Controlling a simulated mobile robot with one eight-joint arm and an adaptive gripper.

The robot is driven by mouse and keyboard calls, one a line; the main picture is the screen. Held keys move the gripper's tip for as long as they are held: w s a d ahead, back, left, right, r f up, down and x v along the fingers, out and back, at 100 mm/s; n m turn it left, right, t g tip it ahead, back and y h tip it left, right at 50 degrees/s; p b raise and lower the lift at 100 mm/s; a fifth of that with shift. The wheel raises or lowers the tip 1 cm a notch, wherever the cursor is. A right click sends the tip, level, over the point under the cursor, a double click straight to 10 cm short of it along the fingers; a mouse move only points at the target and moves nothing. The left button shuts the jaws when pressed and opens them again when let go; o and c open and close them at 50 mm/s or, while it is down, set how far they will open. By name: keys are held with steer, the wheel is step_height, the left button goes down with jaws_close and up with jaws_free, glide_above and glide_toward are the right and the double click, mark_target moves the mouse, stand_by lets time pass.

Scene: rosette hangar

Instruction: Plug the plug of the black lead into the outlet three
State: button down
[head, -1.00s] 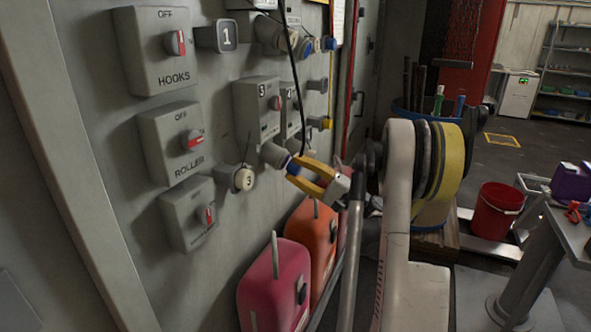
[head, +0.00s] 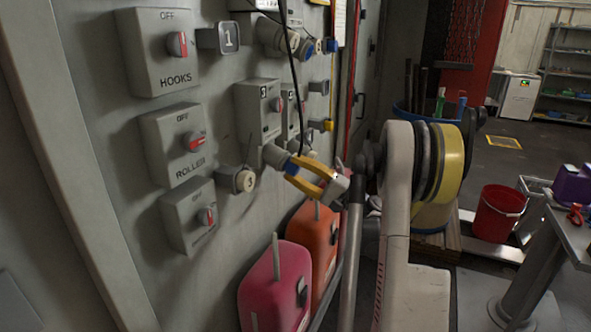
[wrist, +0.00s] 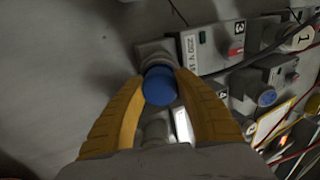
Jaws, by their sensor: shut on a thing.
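My gripper (head: 297,168), with yellow fingers, is shut on the blue plug (wrist: 160,86) in front of the wall panel. In the head view only a little of the plug's blue (head: 291,165) shows between the fingertips. The plug lines up with the grey round mouth of outlet three (head: 274,155), below the box marked 3 (head: 259,110). In the wrist view, the outlet's mouth (wrist: 153,56) is right behind the plug. I cannot tell how deep the plug sits. The black lead (head: 296,90) hangs from above and reaches down by the fingertips.
Switch boxes, including HOOKS (head: 160,52) and ROLLER (head: 173,143), stick out from the wall. Pink (head: 272,285) and orange (head: 312,250) canisters stand below. Other outlets crowd the panel's upper right.

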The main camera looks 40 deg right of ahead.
steer(key=shift+w, duration=0.1)
steer(key=c, duration=0.9)
jaws_free()
steer(key=v, duration=1.2)
steer(key=shift+a, duration=0.1)
